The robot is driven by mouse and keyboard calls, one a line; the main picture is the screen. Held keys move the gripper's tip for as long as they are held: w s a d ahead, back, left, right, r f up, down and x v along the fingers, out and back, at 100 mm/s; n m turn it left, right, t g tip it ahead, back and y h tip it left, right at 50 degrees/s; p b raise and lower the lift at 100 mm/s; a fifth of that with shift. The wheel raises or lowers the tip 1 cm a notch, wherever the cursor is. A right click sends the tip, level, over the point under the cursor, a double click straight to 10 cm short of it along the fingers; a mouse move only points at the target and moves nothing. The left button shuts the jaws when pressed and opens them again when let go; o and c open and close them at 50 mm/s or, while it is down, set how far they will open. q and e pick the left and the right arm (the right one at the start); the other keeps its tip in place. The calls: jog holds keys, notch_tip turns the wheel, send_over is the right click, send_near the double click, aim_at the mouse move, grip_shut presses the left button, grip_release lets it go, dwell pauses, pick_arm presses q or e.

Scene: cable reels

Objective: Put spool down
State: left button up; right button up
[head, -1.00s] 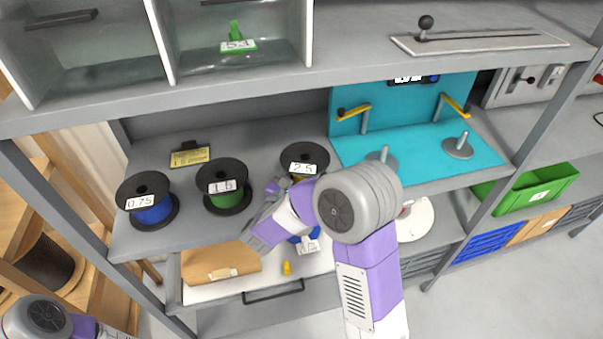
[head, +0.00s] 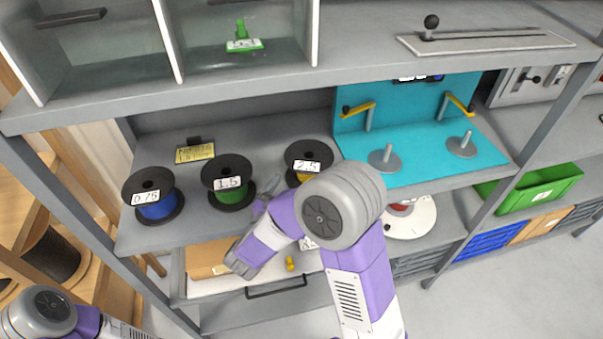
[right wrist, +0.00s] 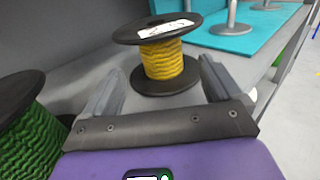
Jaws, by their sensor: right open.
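The yellow spool (head: 300,178), with black flanges and a 2.5 label, stands upright on the grey shelf (head: 262,150), right of the green spool. It also shows in the right wrist view (right wrist: 163,62), standing ahead of the fingers and apart from my palm. My right gripper (head: 264,203) is open and empty in front of it at the shelf edge; its fingers (right wrist: 160,88) spread to either side of the spool's near side. My arm hides part of the spool's lower right in the head view. My left arm shows at the bottom left, its gripper out of frame.
The green 1.5 spool (head: 229,184) and blue 0.75 spool (head: 153,196) stand to the left. The green spool (right wrist: 30,130) is close beside my left-hand finger in the wrist view. A teal board (head: 425,158) with two pegs lies right. An open drawer (head: 235,287) is below.

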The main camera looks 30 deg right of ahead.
jog(key=shift+v, duration=2.35)
jog(key=shift+d, duration=0.1)
